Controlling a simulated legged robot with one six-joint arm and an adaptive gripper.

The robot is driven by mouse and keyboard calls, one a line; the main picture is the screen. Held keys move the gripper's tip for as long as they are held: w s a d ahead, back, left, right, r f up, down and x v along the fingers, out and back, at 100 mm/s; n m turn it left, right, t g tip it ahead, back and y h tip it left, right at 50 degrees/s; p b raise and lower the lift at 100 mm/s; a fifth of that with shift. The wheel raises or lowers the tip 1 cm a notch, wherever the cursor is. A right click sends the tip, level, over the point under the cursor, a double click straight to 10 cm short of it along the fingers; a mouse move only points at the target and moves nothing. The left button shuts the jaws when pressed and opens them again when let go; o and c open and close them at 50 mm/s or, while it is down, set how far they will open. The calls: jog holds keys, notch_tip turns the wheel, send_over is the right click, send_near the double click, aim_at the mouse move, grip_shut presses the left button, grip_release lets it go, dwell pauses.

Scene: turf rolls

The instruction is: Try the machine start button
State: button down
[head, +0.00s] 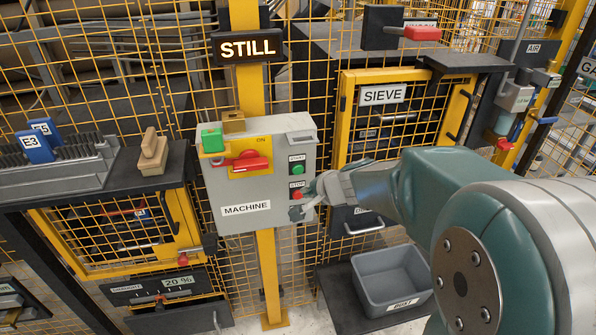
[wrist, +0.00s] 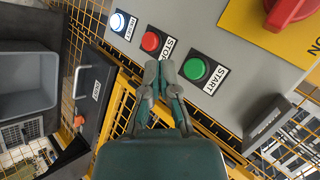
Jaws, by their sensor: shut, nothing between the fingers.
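The grey machine box (head: 222,190) hangs on a yellow post and carries a MACHINE label. Its green START button (head: 297,170) sits above the red STOP button (head: 296,196). In the wrist view, the green START button (wrist: 194,69) is right of my fingertips and the red STOP button (wrist: 151,41) is just beyond them. A lit white button (wrist: 117,23) is at the upper left. My gripper (wrist: 159,66) is shut and empty, its tips close to the panel between STOP and START. I cannot tell whether they touch it. In the head view, my gripper (head: 302,205) partly covers the panel's lower right.
A red rotary switch (head: 250,164) on a yellow plate marked ON is left of the buttons. A lit STILL sign (head: 247,48) hangs above. A grey bin (head: 392,275) stands low right. Yellow mesh fencing and a SIEVE door (head: 384,94) surround the box.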

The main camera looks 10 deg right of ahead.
aim_at(297, 175)
jog(key=shift+w, duration=2.55)
jog(key=shift+w+r, duration=0.1)
jog(key=shift+w, duration=0.25)
jog(key=shift+w, duration=0.45)
jog(key=shift+s, duration=0.85)
jog(key=shift+s, duration=0.1)
jog(key=shift+s, duration=2.45)
